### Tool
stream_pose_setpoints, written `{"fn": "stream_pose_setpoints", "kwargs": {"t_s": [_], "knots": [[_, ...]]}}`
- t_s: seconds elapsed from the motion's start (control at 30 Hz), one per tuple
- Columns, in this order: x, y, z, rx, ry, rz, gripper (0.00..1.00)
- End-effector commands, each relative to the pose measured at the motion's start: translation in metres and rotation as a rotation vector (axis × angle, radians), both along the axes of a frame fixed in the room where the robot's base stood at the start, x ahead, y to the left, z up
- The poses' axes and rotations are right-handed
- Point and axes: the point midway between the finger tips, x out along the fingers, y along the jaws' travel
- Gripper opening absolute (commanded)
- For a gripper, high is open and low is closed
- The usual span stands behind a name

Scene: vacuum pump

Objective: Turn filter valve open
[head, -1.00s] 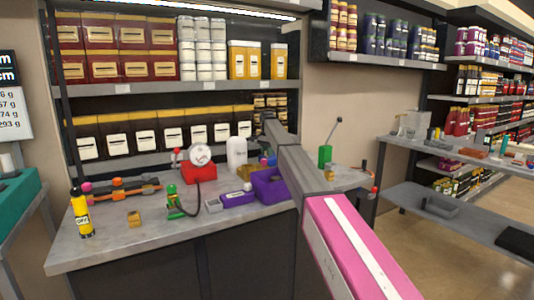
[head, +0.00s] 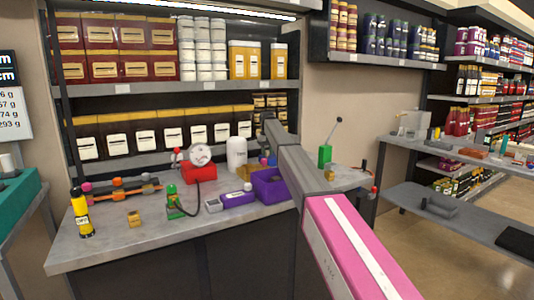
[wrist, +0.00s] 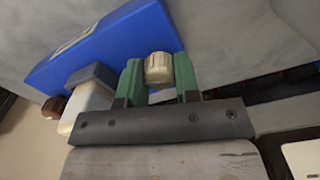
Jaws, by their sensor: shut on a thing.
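In the wrist view, my gripper (wrist: 158,76) has two green fingers, one on each side of a ribbed cream knob (wrist: 158,66), and is shut on it. The knob sits at the lower edge of a long blue body (wrist: 105,50) with a pale label. I cannot tell from the view whether the knob's valve is open or closed. In the head view, my pink and grey arm reaches over the bench toward the back, and I cannot make out the fingers there. A purple box (head: 268,187) stands on the bench just left of my arm.
The grey bench (head: 120,250) holds a red-based gauge (head: 201,158), a white canister (head: 236,152), a green-topped piece with a black hose (head: 172,200), a yellow bottle (head: 82,212) and a green lever piece (head: 325,156). Shelves rise behind. The bench's front left is mostly clear.

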Motion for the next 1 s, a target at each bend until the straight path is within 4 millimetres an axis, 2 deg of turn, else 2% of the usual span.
{"fn": "stream_pose_setpoints", "kwargs": {"t_s": [0.4,1.0], "knots": [[0.0003,0.0002,0.0003,0.000,0.000,0.236,0.06],[0.0003,0.0002,0.0003,0.000,0.000,0.287,0.06]]}}
